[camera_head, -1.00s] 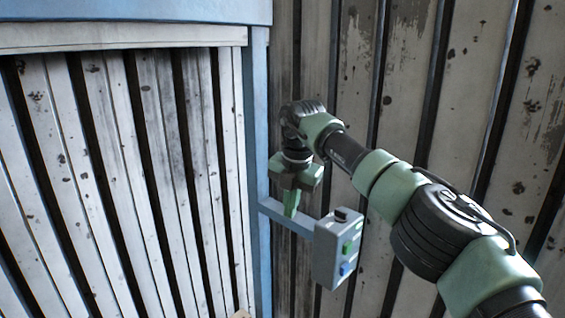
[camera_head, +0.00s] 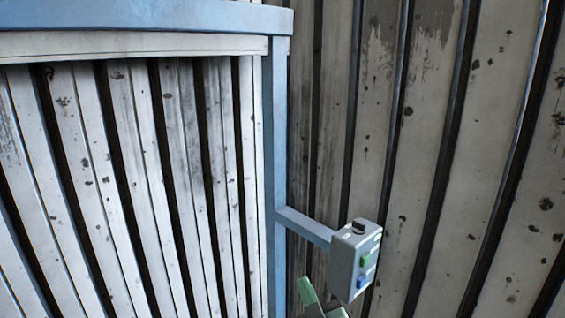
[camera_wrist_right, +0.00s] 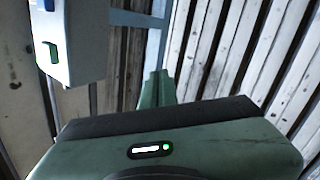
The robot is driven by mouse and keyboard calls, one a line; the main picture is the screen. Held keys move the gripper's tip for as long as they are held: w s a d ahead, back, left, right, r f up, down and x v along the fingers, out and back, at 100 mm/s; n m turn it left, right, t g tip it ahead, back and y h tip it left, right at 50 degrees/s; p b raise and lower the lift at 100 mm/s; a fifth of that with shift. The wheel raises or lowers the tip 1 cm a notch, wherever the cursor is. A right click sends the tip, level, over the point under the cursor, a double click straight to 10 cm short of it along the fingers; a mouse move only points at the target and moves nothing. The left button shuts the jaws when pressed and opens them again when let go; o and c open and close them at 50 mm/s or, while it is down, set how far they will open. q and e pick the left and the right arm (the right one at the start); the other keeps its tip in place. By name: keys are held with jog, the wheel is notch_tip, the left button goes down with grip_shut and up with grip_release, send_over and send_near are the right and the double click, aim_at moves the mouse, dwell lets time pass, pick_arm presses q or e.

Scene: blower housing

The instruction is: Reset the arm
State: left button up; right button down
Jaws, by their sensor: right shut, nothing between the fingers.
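My right gripper (camera_head: 309,292) shows only in part at the bottom edge of the head view, as a green finger and a bit of green body. It is below and left of the control box (camera_head: 354,262). In the right wrist view my right gripper (camera_wrist_right: 156,88) has its green fingers together, with nothing between them. The grey control box (camera_wrist_right: 65,45) is at the upper left there, apart from the fingers. The rest of my right arm is out of the head view. My left gripper is in neither view.
The control box has a green and a blue button and a dark knob on top. It hangs on a blue arm (camera_head: 304,225) from a blue post (camera_head: 279,150). White slatted panels (camera_head: 140,190) stand left, and a stained corrugated wall (camera_head: 430,130) behind.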

jog(key=s+d+f+m+g+h, duration=0.2)
jog(key=s+d+f+g, duration=0.2)
jog(key=s+d+f, duration=0.3)
jog(key=s+d+f+m+g+h, duration=0.2)
jog(key=s+d+f+g, duration=0.25)
jog(key=s+f, duration=0.4)
jog(key=s+d+f+g, duration=0.2)
jog(key=s+g, duration=0.1)
jog(key=s, duration=0.7)
jog(key=s+d+f+g, duration=0.2)
jog(key=s+g, duration=0.1)
jog(key=s, duration=0.6)
notch_tip(320, 180, down, 25)
jog(key=s, duration=0.1)
jog(key=s+d+f+g, duration=0.2)
jog(key=s+f, duration=1.5)
jog(key=shift+s+d+f+y, duration=0.15)
jog(key=shift+s+d+y, duration=0.1)
jog(key=shift+d+y, duration=0.1)
jog(key=shift+w+n, duration=0.15)
jog(key=shift+n, duration=0.15)
